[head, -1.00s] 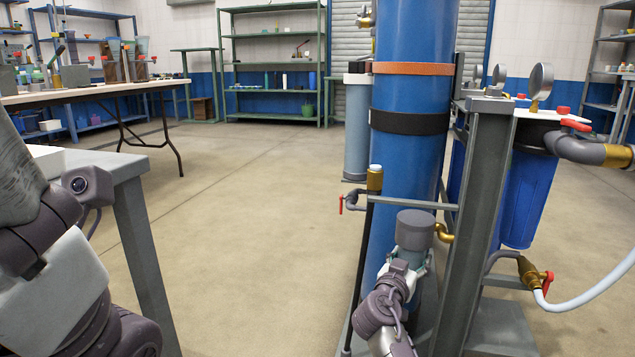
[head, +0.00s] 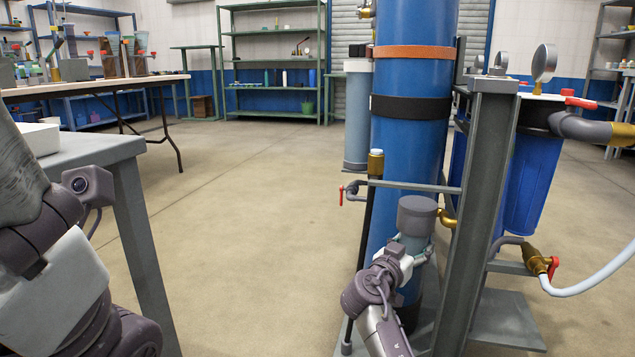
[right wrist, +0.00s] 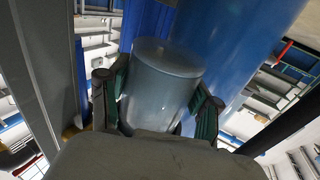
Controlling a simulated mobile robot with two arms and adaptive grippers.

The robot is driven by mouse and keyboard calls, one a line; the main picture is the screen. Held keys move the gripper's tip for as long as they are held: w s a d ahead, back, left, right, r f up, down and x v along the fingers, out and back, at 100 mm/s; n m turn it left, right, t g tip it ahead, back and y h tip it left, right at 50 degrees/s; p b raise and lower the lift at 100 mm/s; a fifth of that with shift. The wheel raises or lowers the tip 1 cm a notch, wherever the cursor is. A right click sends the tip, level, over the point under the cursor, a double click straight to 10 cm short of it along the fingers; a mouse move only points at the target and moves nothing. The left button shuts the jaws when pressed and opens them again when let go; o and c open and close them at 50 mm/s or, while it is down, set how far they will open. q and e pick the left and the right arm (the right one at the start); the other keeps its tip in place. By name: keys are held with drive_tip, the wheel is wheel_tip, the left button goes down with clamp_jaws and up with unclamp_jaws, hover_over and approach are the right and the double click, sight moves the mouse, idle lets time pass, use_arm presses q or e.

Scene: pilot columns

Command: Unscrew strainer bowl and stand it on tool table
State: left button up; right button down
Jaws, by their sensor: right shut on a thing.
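In the right wrist view the bowl (right wrist: 160,90) stands between the two green-padded fingers of the gripper (right wrist: 158,105). A grey table (head: 95,149) at the left appears to be the tool table. My left arm is in front of it; its gripper does not show.
The blue column (head: 410,150) and a grey upright post (head: 480,210) stand close around the bowl. A brass elbow (head: 447,218) and a red-handled valve (head: 352,192) are near it. A white block (head: 38,138) lies on the grey table. The floor between is clear.

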drive_tip(key=shift+f+m+g+h+b, duration=0.1)
drive_tip(key=shift+m+g+h+b, duration=0.45)
drive_tip(key=shift+b, duration=0.75)
drive_tip(key=shift+m+g+h, duration=0.75)
drive_tip(key=shift+g+h, duration=0.1)
drive_tip(key=shift+g, duration=0.1)
drive_tip(key=shift+m+g+h, duration=0.8)
drive_tip(key=shift+m+g, duration=0.2)
drive_tip(key=shift+g, duration=0.3)
drive_tip(key=shift+c, duration=0.9)
unclamp_jaws()
